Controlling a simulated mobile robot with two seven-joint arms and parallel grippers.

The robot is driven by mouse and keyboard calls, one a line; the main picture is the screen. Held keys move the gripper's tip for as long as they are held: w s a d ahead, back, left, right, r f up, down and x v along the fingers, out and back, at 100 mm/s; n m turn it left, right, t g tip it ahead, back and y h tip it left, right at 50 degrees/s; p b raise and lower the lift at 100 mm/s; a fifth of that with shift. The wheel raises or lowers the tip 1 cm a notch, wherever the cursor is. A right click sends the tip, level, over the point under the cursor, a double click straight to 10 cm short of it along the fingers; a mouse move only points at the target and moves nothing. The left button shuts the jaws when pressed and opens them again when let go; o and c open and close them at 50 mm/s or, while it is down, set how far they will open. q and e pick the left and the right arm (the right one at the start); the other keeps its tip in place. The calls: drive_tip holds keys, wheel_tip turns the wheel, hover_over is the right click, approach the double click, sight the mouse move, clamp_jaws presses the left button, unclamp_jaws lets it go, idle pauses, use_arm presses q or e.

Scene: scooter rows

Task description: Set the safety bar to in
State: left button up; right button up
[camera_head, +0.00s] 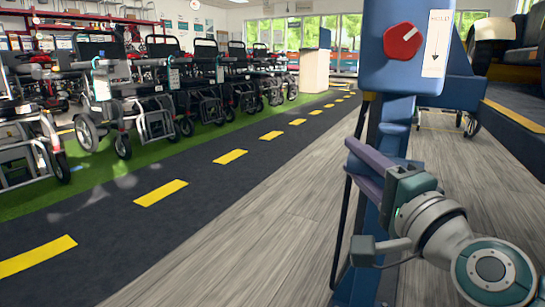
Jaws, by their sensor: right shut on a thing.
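My right gripper (350,162), with purple fingers, is shut on this bar in front of the post. The fingers hide the gripped stretch of bar. My left gripper is not in view.
Rows of folding mobility scooters or wheelchairs (150,95) stand on a green strip at the left. A dark lane (190,215) with yellow dashes runs beside them. Wooden floor (250,240) left of the post is clear. A dark raised platform (515,135) is at the right edge.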

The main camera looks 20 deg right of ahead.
clamp_jaws()
idle(0.6)
